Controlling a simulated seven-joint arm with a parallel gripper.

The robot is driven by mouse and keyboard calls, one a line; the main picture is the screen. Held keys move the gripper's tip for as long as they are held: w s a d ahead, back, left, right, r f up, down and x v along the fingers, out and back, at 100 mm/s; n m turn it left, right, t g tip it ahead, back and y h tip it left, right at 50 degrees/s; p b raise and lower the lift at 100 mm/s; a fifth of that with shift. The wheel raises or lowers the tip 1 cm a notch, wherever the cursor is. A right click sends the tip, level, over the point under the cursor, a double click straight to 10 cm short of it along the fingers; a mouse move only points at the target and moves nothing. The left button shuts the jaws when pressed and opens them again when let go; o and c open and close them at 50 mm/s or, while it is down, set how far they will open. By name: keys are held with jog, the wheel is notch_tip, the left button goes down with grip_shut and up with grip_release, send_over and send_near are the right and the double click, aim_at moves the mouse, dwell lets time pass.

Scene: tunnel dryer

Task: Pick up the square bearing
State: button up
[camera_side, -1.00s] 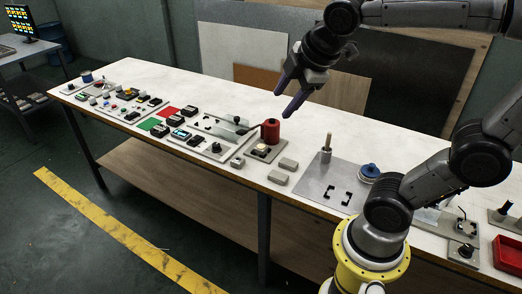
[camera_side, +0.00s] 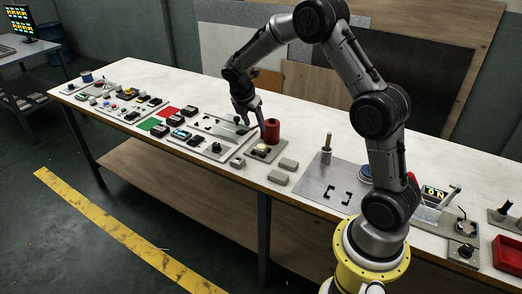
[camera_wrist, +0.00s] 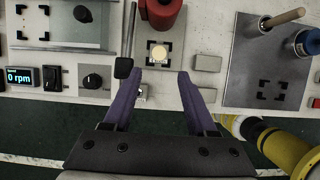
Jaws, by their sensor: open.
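A small grey squarish block (camera_side: 238,162), which looks like the square bearing, lies near the front edge of the bench in the side view. In the wrist view it appears as a small pale piece (camera_wrist: 142,91) beside the inner side of the left finger, partly hidden by it. I cannot make out a bore in it. My gripper (camera_side: 252,124) is open and empty above the bench in the side view. Its two purple fingers (camera_wrist: 155,75) are spread wide in the wrist view, with bench top between them.
A red cylinder (camera_side: 271,131) and a plate with a round cream-lit part (camera_wrist: 158,52) stand close to my fingers. Two grey blocks (camera_side: 278,177) (camera_side: 289,164) lie to the right. A grey plate with a post (camera_side: 326,155) lies further right.

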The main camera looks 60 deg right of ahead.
send_over(261, 147)
jog(key=a, duration=0.2)
notch_tip(261, 147, down, 7)
jog(key=shift+r, duration=0.2)
jog(key=shift+a+x, duration=0.2)
jog(key=shift+x, duration=1.25)
jog(key=shift+a+x, duration=0.15)
jog(key=shift+x, duration=1.25)
jog(key=shift+w+f, duration=0.1)
grip_shut()
